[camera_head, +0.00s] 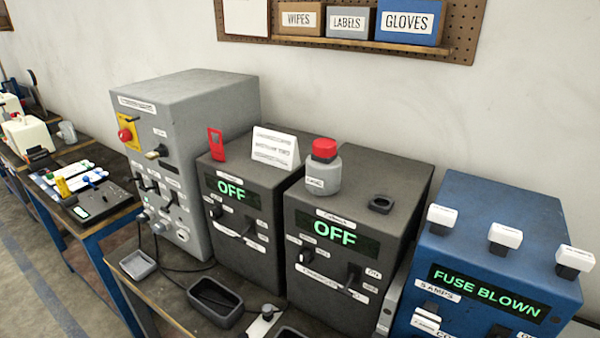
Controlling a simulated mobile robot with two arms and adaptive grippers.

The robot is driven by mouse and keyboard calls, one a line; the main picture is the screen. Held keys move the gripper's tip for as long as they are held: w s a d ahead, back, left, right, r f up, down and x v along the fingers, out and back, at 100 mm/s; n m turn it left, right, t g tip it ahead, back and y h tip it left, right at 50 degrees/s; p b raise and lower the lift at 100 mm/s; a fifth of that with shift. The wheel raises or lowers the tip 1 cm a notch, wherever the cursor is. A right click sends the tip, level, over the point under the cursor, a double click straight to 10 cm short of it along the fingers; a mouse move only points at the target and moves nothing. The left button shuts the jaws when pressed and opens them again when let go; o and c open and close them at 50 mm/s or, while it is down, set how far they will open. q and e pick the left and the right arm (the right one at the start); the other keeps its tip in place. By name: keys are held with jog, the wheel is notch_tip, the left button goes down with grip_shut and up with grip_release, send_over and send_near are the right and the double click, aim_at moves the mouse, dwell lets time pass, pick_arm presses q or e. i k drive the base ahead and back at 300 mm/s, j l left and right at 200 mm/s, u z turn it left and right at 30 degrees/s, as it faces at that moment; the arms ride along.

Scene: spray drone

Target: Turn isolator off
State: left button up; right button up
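A tall grey cabinet (185,110) stands on the bench left of centre. Its front has a yellow plate with a red round knob (125,135) on it, and a dark switch handle (157,152) beside the plate. Several small black levers (147,184) sit lower on the same front. The labels there are too small to read, so I cannot tell which control is the isolator or its setting. Neither of my grippers is in view.
Two dark boxes (250,206) (338,270) read OFF. A blue box (492,215) reads FUSE BLOWN. A red-capped bottle (323,170) and a white card (275,148) stand on the dark boxes. Small trays (215,302) and cables lie before them.

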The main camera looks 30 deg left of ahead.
aim_at(125, 135)
jog(key=u, duration=1.7)
